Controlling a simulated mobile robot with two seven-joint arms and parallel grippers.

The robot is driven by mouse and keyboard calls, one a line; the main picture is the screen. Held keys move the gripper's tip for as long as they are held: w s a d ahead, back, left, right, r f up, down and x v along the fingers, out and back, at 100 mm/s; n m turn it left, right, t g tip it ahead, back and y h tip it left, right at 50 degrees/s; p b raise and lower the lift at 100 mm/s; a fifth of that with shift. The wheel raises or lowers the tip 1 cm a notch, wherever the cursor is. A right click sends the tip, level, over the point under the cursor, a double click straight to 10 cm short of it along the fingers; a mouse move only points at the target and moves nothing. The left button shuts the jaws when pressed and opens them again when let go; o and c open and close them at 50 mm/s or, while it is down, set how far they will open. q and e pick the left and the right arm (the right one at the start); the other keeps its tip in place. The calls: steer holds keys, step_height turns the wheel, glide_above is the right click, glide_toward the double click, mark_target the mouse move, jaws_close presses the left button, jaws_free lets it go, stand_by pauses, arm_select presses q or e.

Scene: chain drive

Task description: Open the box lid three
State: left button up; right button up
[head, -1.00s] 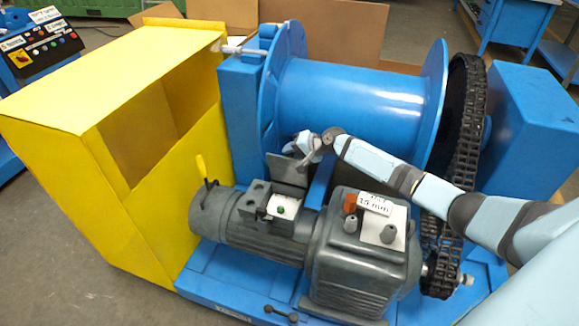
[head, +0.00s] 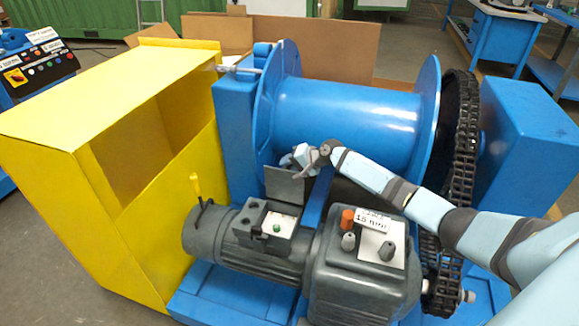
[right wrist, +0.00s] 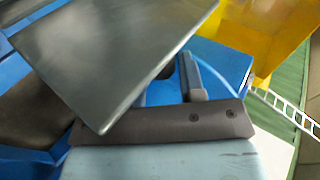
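The grey box lid (head: 284,186) stands up at the back edge of the motor's terminal box (head: 252,229), so the box shows open, with a small white panel and green button. In the right wrist view the lid (right wrist: 115,55) is a large flat grey plate covering much of the upper left. My right gripper (head: 305,160) is just behind and above the lid's upper edge. In the right wrist view a finger (right wrist: 192,78) shows beyond the lid; the rest is hidden, so I cannot tell whether it is open or touching the lid. My left gripper is out of view.
A blue winch drum (head: 345,120) is right behind my gripper. A chain (head: 463,150) runs at the right, near my arm. A grey gearbox (head: 365,270) with an orange cap is in front. A yellow cover (head: 120,120) stands at the left.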

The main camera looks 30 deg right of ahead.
arm_select(q)
steer(key=p, duration=0.3)
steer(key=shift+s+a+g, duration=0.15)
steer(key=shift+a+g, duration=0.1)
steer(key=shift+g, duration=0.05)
arm_select(e)
steer(key=v, duration=1.3)
steer(key=shift+s+d+r, duration=0.2)
steer(key=shift+s, duration=0.05)
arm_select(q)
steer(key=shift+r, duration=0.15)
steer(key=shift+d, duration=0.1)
